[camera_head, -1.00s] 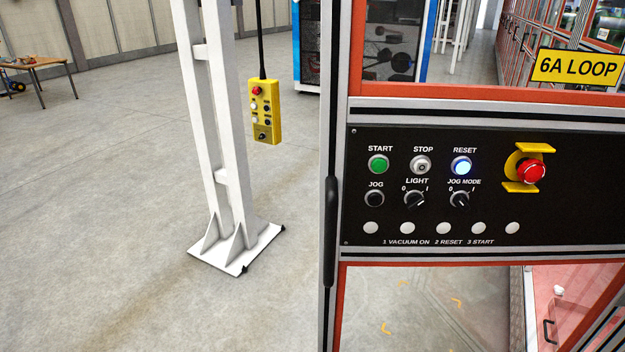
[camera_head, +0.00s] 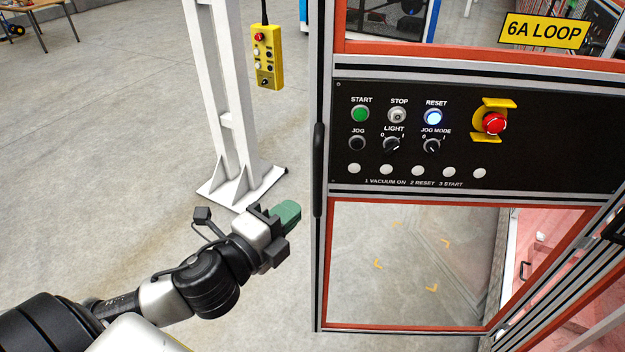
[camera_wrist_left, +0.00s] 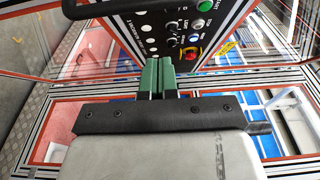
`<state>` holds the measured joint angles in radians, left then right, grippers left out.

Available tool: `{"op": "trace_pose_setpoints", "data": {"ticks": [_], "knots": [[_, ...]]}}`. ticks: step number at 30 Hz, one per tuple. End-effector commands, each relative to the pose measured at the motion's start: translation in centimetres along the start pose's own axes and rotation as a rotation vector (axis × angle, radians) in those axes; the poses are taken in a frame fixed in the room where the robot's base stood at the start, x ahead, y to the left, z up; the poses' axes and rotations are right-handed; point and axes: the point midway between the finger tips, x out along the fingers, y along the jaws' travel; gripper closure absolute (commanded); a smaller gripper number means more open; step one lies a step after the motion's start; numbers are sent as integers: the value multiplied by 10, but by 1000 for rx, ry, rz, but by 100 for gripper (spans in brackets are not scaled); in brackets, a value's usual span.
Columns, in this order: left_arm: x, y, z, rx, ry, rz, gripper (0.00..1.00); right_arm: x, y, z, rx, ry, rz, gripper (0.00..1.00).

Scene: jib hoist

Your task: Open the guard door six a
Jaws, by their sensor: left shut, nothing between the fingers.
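The guard door with the 6A LOOP sign (camera_head: 545,31) has a red-orange and aluminium frame, a black control panel (camera_head: 560,140) and a clear lower pane (camera_head: 400,255). It looks closed. Its black vertical handle (camera_head: 319,168) is on the left edge. My left gripper (camera_head: 287,212), with green fingers, is left of the handle and a little below its middle, apart from it. In the left wrist view the fingers (camera_wrist_left: 157,75) are together and empty, below the panel (camera_wrist_left: 130,30). My right gripper is not in view.
A white hoist post (camera_head: 232,100) stands on a floor plate behind my left gripper. A yellow pendant (camera_head: 267,57) hangs beside it. A red emergency stop (camera_head: 494,123) sticks out of the panel.

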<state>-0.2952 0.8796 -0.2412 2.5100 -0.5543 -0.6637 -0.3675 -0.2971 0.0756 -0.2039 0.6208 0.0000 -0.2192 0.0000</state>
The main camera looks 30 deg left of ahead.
Motion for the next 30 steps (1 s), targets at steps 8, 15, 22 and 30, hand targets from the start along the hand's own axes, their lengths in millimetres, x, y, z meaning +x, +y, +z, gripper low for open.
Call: {"op": "trace_pose_setpoints", "data": {"ticks": [8,15,22,30], "knots": [[50,-6,1,-2,-2,-2,100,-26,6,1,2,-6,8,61],[88,-3,14,2,-4,3,100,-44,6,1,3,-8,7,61],[101,0,28,-1,-2,2,100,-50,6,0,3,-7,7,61],[102,1,29,-2,-1,2,100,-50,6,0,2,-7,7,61]]}}
